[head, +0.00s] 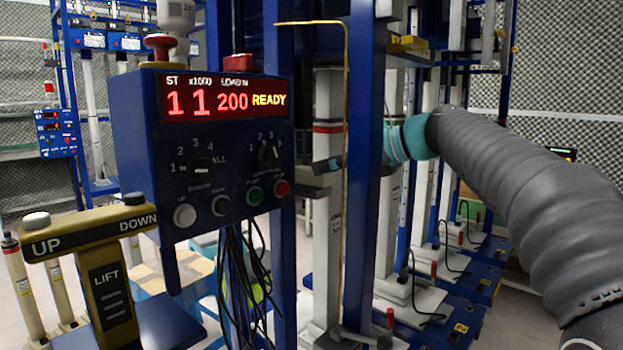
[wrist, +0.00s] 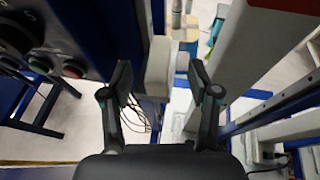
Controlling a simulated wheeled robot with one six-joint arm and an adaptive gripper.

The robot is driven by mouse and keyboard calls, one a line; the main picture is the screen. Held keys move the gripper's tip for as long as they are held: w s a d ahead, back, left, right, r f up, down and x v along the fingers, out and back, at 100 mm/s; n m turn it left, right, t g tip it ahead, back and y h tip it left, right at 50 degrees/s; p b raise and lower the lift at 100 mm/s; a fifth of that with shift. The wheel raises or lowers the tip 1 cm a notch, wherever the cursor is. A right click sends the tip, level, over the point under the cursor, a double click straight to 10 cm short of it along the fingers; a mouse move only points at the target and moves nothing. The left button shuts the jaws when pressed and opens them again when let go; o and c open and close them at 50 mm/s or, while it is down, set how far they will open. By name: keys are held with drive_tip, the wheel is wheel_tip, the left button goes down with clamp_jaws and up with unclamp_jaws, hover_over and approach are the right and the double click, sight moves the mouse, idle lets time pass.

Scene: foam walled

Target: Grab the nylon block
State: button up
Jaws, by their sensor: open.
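In the wrist view, a pale, off-white block (wrist: 159,64), which looks like the nylon block, shows ahead between the two fingertips. My gripper (wrist: 160,80) is open, with one dark finger to each side of the block's line and a gap on both sides. The fingers do not appear to touch it. In the head view, my grey-sleeved arm reaches in from the right to a teal joint. The blue upright post (head: 364,170) hides most of my gripper there, and I cannot make out the block clearly.
A blue control box (head: 215,150) with red digits and knobs stands close on the left, black cables hanging below it. A thin yellow rod (head: 346,120) runs beside the post. White columns (head: 327,220) stand behind. A lift pedestal (head: 105,285) is front left.

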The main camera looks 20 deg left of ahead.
sight(312, 177)
drive_tip(key=x, duration=0.3)
drive_tip(key=shift+a+f, duration=0.2)
drive_tip(key=shift+a, duration=0.05)
clamp_jaws()
drive_tip(key=shift+r, duration=0.1)
